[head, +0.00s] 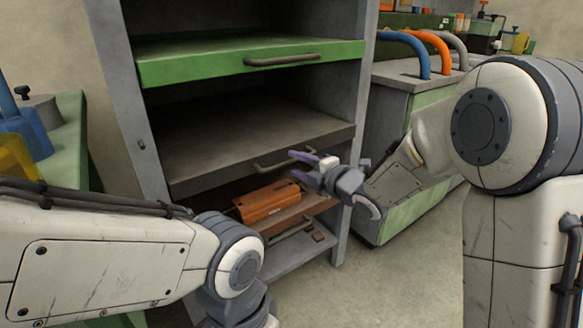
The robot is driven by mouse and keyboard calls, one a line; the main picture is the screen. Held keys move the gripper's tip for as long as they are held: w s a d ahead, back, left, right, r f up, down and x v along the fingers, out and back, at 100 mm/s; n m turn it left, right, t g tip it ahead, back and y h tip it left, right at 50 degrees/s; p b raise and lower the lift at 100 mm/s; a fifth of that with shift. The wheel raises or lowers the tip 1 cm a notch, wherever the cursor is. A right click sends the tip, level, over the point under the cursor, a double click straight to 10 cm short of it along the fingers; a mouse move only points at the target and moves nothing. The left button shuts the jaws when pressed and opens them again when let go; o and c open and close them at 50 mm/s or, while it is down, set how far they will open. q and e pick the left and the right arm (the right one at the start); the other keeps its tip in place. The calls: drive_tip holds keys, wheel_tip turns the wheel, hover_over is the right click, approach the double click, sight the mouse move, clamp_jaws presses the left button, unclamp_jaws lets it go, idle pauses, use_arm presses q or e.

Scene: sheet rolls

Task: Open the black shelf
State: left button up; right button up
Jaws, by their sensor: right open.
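The black shelf (225,150) is the dark grey sliding shelf in the middle of a grey metal rack. Its front edge carries a curved bar handle (272,167). My right gripper (297,165) is open, its two purple-tipped fingers pointing left. The fingers overlap the right part of the handle in the picture, one above the other. I cannot tell whether they touch the handle or only stand in front of it. My left arm crosses the lower left, and its gripper is out of frame.
A green shelf (205,65) with its own handle sits above. Below, an orange-brown case (266,203) lies on a lower shelf. The rack's right post (354,125) stands close to my right gripper. A grey-green cabinet (395,105) with colored hoses stands to the right. The floor ahead is clear.

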sight(293, 162)
drive_tip(key=shift+b+x, duration=0.3)
drive_tip(key=shift+x, duration=1.25)
clamp_jaws()
drive_tip(key=shift+d, duration=0.1)
